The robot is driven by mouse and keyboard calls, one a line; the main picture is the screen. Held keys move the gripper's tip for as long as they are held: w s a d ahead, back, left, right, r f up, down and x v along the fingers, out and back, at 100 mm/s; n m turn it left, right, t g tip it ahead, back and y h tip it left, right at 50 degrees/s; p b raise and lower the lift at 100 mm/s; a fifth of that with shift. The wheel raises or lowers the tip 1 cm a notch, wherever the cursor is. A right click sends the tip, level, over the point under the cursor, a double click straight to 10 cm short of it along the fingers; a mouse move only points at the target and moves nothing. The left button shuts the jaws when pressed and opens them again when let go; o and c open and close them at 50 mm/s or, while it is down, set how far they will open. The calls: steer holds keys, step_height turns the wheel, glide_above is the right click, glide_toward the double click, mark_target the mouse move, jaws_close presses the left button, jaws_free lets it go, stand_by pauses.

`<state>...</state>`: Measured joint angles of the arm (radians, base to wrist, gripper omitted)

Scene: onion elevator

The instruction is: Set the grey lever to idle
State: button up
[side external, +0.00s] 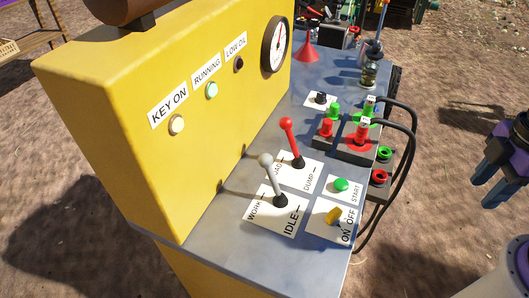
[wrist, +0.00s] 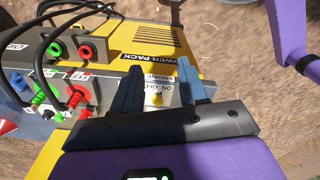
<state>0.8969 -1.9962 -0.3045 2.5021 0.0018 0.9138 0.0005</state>
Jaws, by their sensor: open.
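The grey lever (side external: 272,180) stands on a white plate (side external: 262,214) marked WORK on the left and IDLE on the right. Its round knob leans up and left, on the WORK side, away from the IDLE marking. My gripper (side external: 484,186) is at the right edge of the side view, off the panel and well apart from the lever. In the wrist view my gripper (wrist: 157,68) has its two blue fingers spread, with nothing held between them. I cannot make out the grey lever in the wrist view.
A red lever (side external: 291,142) stands just behind the grey one. A green START button (side external: 341,185) and yellow ON/OFF knob (side external: 333,216) lie right of it. Black cables (side external: 412,165) arch along the panel's right side. A yellow housing (side external: 120,100) rises on the left.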

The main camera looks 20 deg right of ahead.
stand_by(0.4)
steer(key=shift+o, duration=1.6)
steer(key=shift+w+a, duration=0.15)
steer(key=shift+a, duration=0.05)
step_height(320, 180, up, 9)
steer(key=n, duration=0.3)
glide_above(267, 155)
step_height(267, 155, down, 17)
jaws_close()
